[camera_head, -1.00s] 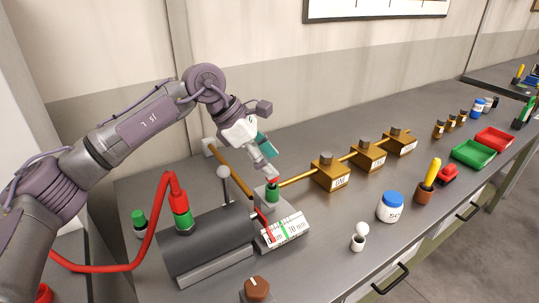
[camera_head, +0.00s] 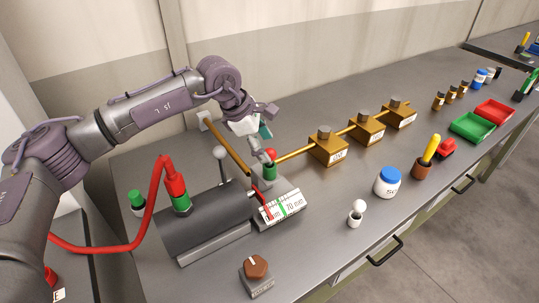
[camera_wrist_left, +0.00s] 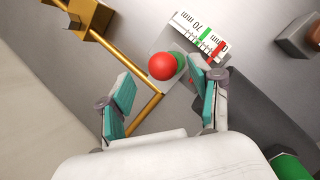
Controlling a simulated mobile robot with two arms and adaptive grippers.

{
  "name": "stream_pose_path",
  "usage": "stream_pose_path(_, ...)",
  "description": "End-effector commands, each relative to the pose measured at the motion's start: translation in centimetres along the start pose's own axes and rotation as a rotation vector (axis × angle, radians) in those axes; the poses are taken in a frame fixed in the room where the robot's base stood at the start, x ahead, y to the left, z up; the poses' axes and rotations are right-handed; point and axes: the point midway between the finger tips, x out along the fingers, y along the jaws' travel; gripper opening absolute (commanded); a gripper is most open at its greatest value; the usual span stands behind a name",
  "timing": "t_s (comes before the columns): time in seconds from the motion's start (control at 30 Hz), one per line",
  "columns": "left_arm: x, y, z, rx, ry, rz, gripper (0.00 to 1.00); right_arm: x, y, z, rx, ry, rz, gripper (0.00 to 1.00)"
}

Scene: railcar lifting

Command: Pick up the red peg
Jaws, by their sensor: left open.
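The red peg (camera_head: 270,154) shows a round red head standing in a green holder (camera_head: 270,171) on the bench, beside the black cylinder. In the left wrist view the red head (camera_wrist_left: 162,66) appears ahead of the fingers, and the green part (camera_wrist_left: 181,66) is partly hidden behind it. My left gripper (camera_head: 261,148) is beside and slightly above the head, on its left in the head view. Its teal-padded fingers (camera_wrist_left: 160,88) are spread with nothing between the pads. I cannot tell whether a fingertip touches the peg. My right gripper is not in view.
A black cylinder (camera_head: 205,222) with a red hose (camera_head: 154,200) stands close by. A white scale block (camera_head: 282,207) is in front of the holder. A brass pipe (camera_head: 292,155) runs right to several brass boxes (camera_head: 327,150). The bench's front middle is fairly clear.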

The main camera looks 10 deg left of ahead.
Motion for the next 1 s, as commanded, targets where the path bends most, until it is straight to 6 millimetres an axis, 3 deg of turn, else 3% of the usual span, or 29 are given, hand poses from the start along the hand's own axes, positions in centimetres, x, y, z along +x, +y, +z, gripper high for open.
stream_pose_path(0.1,1.5,-0.3,0.1,0.0,0.001,-0.005,0.64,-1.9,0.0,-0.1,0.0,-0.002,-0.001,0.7)
stream_pose_path(0.23,3.3,-0.2,0.1,-0.001,-0.001,-0.004,0.64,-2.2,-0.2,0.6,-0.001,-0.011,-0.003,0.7)
stream_pose_path(0.53,3.9,-0.2,-0.1,0.0,-0.002,-0.001,0.64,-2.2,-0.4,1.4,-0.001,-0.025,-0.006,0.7)
stream_pose_path(0.9,3.9,-0.2,0.0,0.0,-0.002,-0.001,0.02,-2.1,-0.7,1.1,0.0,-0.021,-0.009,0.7)
stream_pose_path(1.0,3.8,-0.2,0.0,0.0,-0.003,0.0,0.0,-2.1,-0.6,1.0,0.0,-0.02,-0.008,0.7)
